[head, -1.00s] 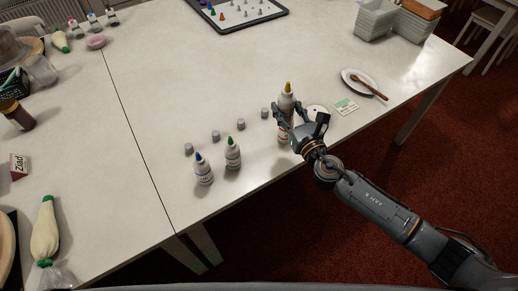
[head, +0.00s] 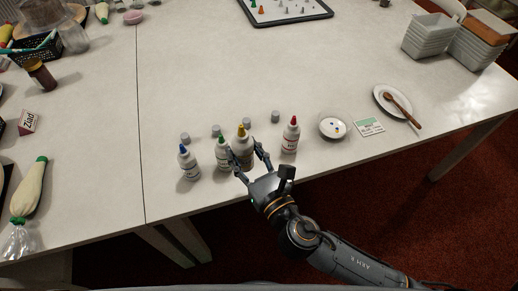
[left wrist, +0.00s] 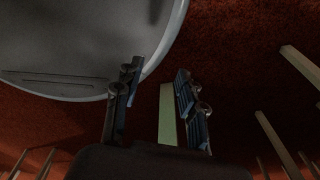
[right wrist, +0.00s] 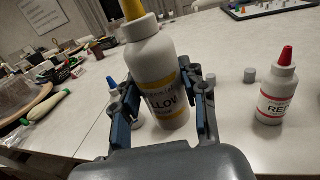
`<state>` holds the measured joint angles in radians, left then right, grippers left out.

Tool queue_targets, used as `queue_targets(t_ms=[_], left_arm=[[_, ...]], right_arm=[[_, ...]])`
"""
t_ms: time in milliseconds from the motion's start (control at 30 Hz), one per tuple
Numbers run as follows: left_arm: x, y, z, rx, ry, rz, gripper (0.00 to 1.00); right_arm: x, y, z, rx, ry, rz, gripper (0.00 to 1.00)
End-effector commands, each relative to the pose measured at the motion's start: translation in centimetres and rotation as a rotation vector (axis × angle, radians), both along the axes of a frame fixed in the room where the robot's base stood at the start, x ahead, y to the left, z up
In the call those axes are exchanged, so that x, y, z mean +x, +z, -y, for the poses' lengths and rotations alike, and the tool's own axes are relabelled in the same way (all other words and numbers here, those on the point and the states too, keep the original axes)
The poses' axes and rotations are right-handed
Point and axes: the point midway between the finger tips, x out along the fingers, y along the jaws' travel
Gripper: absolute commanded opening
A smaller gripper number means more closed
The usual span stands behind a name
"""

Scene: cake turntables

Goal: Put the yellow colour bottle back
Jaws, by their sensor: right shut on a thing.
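The yellow colour bottle (right wrist: 165,75), white with a yellow tip and a "YELLOW" label, is between the fingers of my right gripper (right wrist: 160,105), which is shut on it. In the head view the bottle (head: 242,147) is upright between the green-tipped bottle (head: 222,153) and the red-tipped bottle (head: 290,136), close beside the green one. I cannot tell whether its base touches the table. The blue-tipped bottle (head: 189,163) stands at the row's left end. My left gripper (left wrist: 155,100) shows only in the left wrist view, open and empty above the floor.
Small grey caps (head: 185,138) stand behind the bottles on the white table (head: 300,70). The table's front edge is close.

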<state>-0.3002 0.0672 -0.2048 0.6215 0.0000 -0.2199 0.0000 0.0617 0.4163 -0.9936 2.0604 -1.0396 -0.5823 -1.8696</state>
Motion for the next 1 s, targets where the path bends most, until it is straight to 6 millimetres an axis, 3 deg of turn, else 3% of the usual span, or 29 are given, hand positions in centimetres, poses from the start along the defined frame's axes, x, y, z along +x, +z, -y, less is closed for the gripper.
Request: queue_targets(t_ms=[100, 200, 400, 600, 833, 1000], left_arm=[[0.0, -0.4, -2.1, 0.026, 0.000, 0.000, 0.40], [0.0, -0.8, -2.8, 0.034, 0.001, 0.000, 0.40], [0.0, -2.9, -1.8, 0.022, 0.004, 0.000, 0.40], [0.0, -3.5, -0.3, 0.004, 0.001, -0.001, 0.40], [0.0, -5.8, -0.5, 0.007, -0.001, -0.002, 0.40], [0.0, -6.0, -1.0, 0.012, -0.002, -0.002, 0.40]], right_arm=[[3.1, -1.4, 1.1, -0.004, -0.003, 0.003, 0.31], [5.5, -2.6, 1.9, -0.003, -0.004, 0.003, 0.31], [8.1, -6.4, 2.7, 0.000, -0.002, 0.000, 0.31], [9.1, -7.5, 3.0, 0.000, 0.000, 0.001, 0.31], [9.8, -11.0, 3.3, 0.001, -0.001, -0.003, 0.31], [9.8, -11.4, 3.3, 0.001, 0.000, 0.000, 0.31]])
